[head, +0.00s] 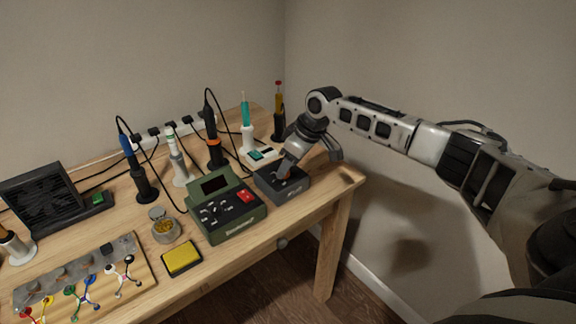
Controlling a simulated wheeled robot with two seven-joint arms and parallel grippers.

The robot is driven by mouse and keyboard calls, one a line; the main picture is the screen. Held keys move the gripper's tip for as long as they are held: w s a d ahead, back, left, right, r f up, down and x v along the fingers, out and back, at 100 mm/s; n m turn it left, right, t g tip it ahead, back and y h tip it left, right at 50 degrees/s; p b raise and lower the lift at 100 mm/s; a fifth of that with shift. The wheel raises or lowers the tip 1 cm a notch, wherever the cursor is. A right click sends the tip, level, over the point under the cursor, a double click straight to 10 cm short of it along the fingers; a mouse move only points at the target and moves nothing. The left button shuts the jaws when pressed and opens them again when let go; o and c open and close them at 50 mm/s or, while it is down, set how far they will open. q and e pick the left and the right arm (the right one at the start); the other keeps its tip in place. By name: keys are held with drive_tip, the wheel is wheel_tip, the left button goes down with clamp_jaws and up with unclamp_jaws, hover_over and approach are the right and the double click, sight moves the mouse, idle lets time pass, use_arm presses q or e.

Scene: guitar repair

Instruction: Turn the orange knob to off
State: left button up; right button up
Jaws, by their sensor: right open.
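I cannot make out an orange knob for certain in the head view. My right gripper (284,174) is open and points down at the top of a small dark grey box (297,192) near the table's right end. Its fingers cover part of the box's top, so a knob there would be hidden. I cannot tell whether the fingers touch anything. Left of the box stands a green station (236,226) with a dark screen, several dark controls and a red button (245,196). My left gripper is not in view.
Behind stand a black iron with an orange band (212,142), a white device with a green part (262,155), a teal syringe (246,115) and an amber-handled tool (279,105). A yellow sponge (182,258) lies in front. The wooden table (335,180) ends just right of the box.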

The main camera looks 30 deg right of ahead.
drive_tip(key=shift+w+a+f, duration=0.15)
drive_tip(key=shift+f, duration=0.35)
drive_tip(key=c, duration=1)
